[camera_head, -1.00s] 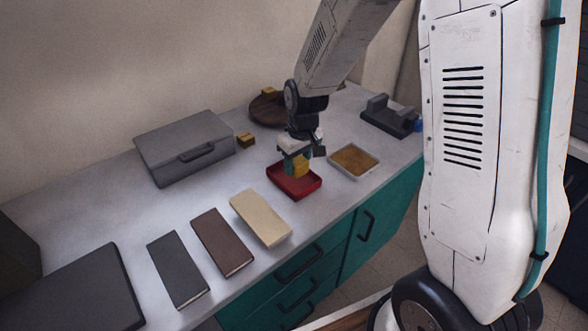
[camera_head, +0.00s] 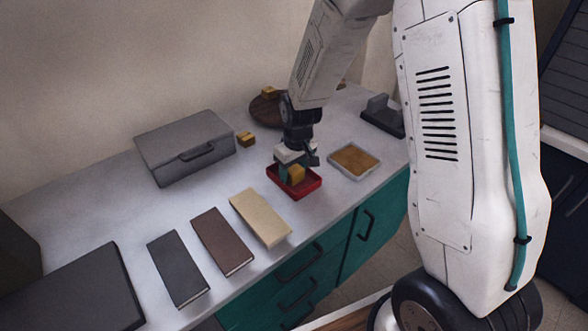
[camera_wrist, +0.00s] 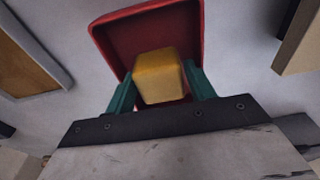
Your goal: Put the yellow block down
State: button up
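The yellow block (camera_head: 296,174) is between the two teal fingers of my gripper (camera_head: 290,172), low over the red tray (camera_head: 313,188). In the wrist view the block (camera_wrist: 160,76) fills the space between the fingertips of my gripper (camera_wrist: 160,84), which appear to press on its sides. The red tray (camera_wrist: 197,22) lies behind the block there, its rim around it. I cannot tell whether the block's underside touches the tray floor.
A tray with a tan floor (camera_head: 354,160) stands right of the red tray. A tan book (camera_head: 260,217), a brown book (camera_head: 222,241) and a grey book (camera_head: 178,269) lie to the left. A grey case (camera_head: 185,147), a small yellow-brown block (camera_head: 245,139) and a round brown board (camera_head: 262,113) stand behind.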

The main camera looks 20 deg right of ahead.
aim_at(297, 171)
notch_tip(297, 171, up, 12)
jog(key=s, duration=0.1)
jog(key=s+d+r+m, duration=0.1)
jog(key=s+r, duration=0.3)
jog(key=s, duration=0.5)
jog(key=s+d+r+m, duration=0.1)
jog(key=s+r, duration=0.4)
jog(key=s, duration=0.5)
jog(key=s+d+r+m, duration=0.1)
jog(key=s+r, duration=0.3)
jog(key=s, duration=0.6)
jog(key=shift+r+m, duration=0.3)
jog(key=shift+d, duration=0.1)
